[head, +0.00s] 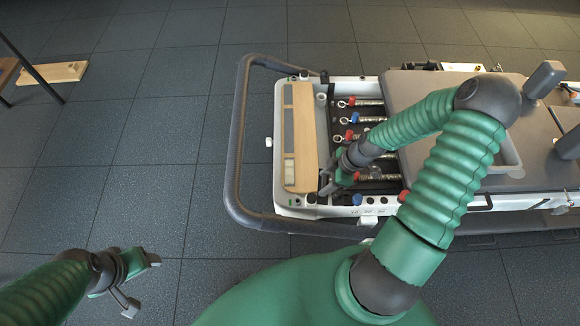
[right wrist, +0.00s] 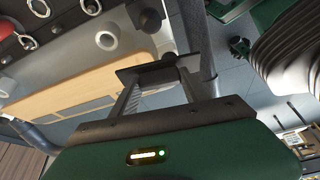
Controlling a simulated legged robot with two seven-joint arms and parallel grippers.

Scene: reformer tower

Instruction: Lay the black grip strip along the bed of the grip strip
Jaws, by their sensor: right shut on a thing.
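A pale wooden board (head: 305,135) lies across the left end of the reformer. Along its left edge runs a bed (head: 289,170), dark grey farther up and pale nearer me; pale sections of it also show in the right wrist view (right wrist: 62,114). My right gripper (head: 328,186) is beside the board's near right end. In the right wrist view it is shut on a small dark piece (right wrist: 160,72), which I take to be the black grip strip; its full shape is hard to make out. My left gripper (head: 143,283) is open and empty above the floor at lower left.
Springs with red and blue ends (head: 368,119) lie right of the board. A grey curved rail (head: 236,150) wraps the reformer's left end. The grey carriage (head: 430,95) is behind my right arm. Another wooden board (head: 55,73) lies on the floor at far left.

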